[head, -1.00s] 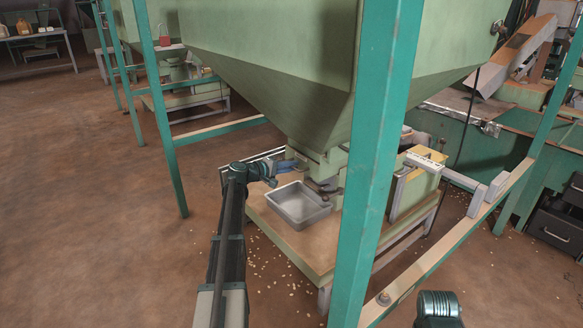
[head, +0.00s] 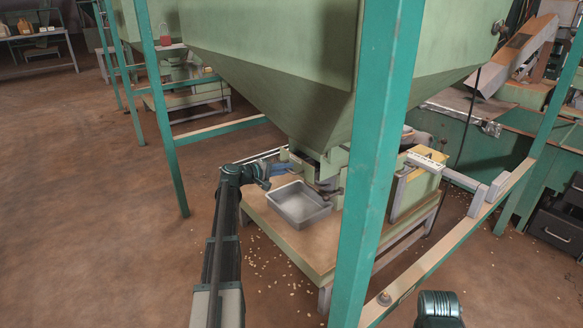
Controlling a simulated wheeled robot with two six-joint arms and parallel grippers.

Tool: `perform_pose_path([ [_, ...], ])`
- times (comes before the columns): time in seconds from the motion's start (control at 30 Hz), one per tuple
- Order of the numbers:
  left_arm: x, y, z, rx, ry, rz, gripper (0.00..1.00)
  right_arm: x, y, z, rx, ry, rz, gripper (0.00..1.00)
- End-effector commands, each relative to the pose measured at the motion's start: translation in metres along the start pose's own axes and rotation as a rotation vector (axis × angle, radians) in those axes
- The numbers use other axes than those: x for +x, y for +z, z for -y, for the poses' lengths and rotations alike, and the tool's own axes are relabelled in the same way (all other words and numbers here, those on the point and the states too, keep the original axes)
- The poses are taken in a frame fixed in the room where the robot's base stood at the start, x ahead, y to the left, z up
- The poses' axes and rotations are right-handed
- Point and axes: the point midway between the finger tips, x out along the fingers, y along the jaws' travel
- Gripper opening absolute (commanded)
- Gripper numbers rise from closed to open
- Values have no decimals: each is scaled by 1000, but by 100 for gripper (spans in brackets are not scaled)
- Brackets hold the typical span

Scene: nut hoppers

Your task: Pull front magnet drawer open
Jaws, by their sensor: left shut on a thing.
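The front magnet drawer (head: 300,160) is at the pale green outlet under the hopper's (head: 300,105) funnel. It stands partly out toward the left, with a dark gap showing at its top. My left gripper (head: 284,167) reaches in from the left and is shut on the drawer's front end. The fingertips and the grip point are small and partly hidden. My right gripper is out of view; only a dark part of my right arm shows at the bottom right.
A grey metal tray (head: 298,217) sits on the low table (head: 262,212) just below the drawer. A teal frame post (head: 372,170) stands in front on the right. A green box (head: 420,185) is right of the outlet. The floor at left is clear.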

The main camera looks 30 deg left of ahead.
Motion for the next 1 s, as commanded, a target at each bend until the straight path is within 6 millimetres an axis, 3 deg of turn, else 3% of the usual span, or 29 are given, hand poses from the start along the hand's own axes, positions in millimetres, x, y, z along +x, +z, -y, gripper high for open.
perform_pose_path([
  [0.2, -50, 1, 11, -1, -1, -4, 0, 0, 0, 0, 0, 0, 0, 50],
  [0.5, -102, 1, 22, 0, -1, -3, 0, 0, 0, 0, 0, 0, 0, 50],
  [0.7, -120, 0, 26, 0, -1, -1, 0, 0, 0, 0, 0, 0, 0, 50],
  [1.0, -125, 0, 27, 0, -1, 0, 0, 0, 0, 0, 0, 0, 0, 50],
])
